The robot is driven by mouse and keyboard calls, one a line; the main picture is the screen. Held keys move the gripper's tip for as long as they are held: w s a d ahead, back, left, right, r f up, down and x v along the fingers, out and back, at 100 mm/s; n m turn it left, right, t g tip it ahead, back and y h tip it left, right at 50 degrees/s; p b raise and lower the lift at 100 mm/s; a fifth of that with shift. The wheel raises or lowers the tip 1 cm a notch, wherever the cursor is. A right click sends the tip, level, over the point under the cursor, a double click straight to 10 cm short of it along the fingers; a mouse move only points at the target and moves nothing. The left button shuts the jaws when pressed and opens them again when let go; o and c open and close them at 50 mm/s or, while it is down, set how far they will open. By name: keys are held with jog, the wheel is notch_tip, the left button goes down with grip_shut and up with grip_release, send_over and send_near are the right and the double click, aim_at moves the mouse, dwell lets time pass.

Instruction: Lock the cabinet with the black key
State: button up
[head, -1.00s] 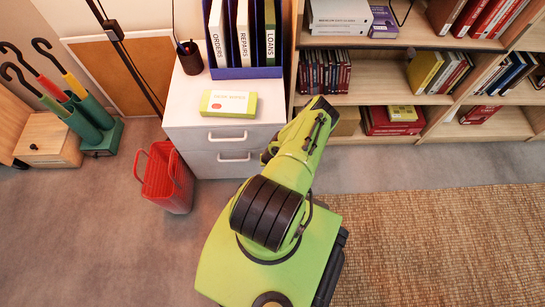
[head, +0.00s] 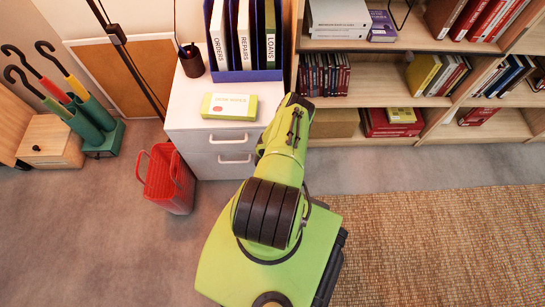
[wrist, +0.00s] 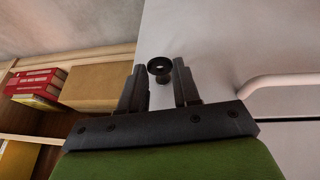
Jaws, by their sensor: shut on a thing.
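The white cabinet (head: 188,118) stands against the wall in the head view, with two drawer handles on its front. Its pale front (wrist: 215,50) fills the right of the wrist view, with one handle (wrist: 285,85). My gripper (wrist: 160,72) faces this front, its two dark fingers on either side of a small black piece with a round end, which I take to be the black key (wrist: 161,79). The fingers are shut on it. The lock is not clearly visible, and I cannot tell whether the key sits in it. In the head view my arm hides the gripper and key.
A box of desk wipes (head: 229,106), a pen cup (head: 191,60) and a binder holder (head: 245,74) stand on the cabinet. A red bin (head: 168,180) stands on the floor to its left. A bookshelf (head: 470,126) adjoins on the right.

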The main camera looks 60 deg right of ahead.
jog(key=shift+w+a+f+n+g+h, duration=0.1)
jog(key=shift+w+n+g+h, duration=0.15)
jog(key=shift+g+h, duration=0.25)
jog(key=shift+w+a+f+n+g+h, duration=0.1)
jog(key=shift+w+n+g+h, duration=0.15)
jog(key=shift+g, duration=0.45)
jog(key=shift+w+a+f+g+h+b, duration=0.15)
jog(key=shift+g+h+b, duration=0.6)
jog(key=shift+g+b, duration=0.65)
jog(key=o, duration=1.1)
jog(key=shift+c, duration=0.2)
